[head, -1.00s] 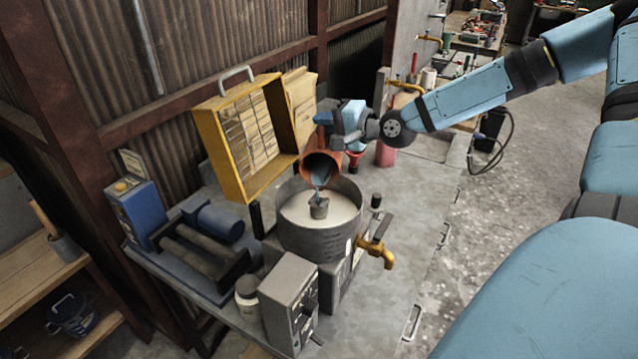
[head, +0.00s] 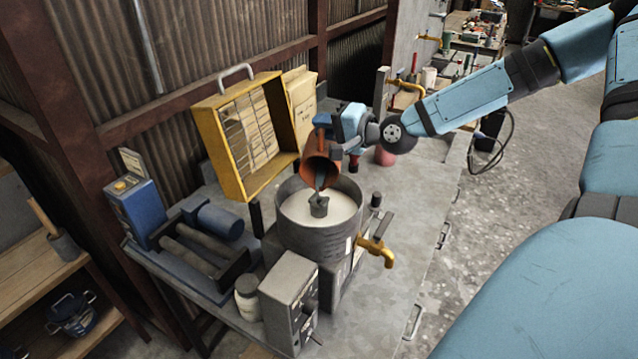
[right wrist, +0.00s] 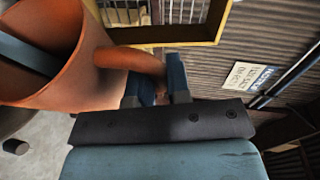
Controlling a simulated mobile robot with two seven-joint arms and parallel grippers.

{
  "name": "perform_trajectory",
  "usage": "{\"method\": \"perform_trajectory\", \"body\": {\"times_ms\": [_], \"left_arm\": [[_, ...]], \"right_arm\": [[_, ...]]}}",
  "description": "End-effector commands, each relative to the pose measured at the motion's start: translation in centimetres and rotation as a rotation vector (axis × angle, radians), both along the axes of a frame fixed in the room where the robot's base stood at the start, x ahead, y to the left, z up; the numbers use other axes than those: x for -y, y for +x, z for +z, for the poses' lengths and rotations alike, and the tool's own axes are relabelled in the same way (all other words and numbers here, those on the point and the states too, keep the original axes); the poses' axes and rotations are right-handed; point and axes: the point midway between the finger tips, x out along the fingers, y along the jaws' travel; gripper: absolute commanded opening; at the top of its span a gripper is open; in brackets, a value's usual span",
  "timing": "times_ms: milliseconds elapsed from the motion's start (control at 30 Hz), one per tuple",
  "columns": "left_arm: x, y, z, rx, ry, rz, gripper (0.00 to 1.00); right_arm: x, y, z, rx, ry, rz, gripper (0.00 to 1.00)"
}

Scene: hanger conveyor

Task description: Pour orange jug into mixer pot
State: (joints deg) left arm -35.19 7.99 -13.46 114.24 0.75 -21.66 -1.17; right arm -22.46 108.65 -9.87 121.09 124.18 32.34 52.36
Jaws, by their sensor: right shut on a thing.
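The orange jug (head: 317,145) is tilted above the mixer pot, its mouth facing down toward the pot's open top. The jug also shows large in the right wrist view (right wrist: 70,75). A blue-grey strip (right wrist: 28,52) shows inside its mouth; I cannot tell whether it is liquid. The mixer pot (head: 318,238) is a grey drum with pale contents and a dark hub (head: 319,207) in the middle. My right gripper (right wrist: 157,85) is shut on the jug's handle (right wrist: 135,62). My left gripper is not in view.
A yellow wire-fronted case (head: 218,150) stands behind the pot. A grey control box (head: 290,305) and a brass tap (head: 378,250) are at its front. A blue roller machine (head: 205,250) is to the left.

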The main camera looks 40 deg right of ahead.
Motion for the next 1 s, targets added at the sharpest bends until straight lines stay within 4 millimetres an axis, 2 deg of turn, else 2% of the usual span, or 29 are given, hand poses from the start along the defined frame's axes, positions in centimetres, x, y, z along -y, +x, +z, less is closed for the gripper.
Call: {"method": "perform_trajectory", "body": {"times_ms": [467, 600, 700, 1000], "left_arm": [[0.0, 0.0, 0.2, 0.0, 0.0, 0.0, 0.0], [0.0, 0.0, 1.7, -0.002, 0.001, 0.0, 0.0], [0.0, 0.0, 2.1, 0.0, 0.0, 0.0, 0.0], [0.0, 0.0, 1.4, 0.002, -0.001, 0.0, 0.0]], "right_arm": [[0.0, 0.0, 0.2, 0.001, 0.001, -0.001, 0.0], [1.2, 0.9, 1.2, -0.066, 0.095, -0.005, 0.0], [2.3, 1.8, 1.3, -0.138, 0.189, -0.004, 0.0], [3.9, 3.1, 1.5, -0.264, 0.339, 0.0, 0.0]]}}
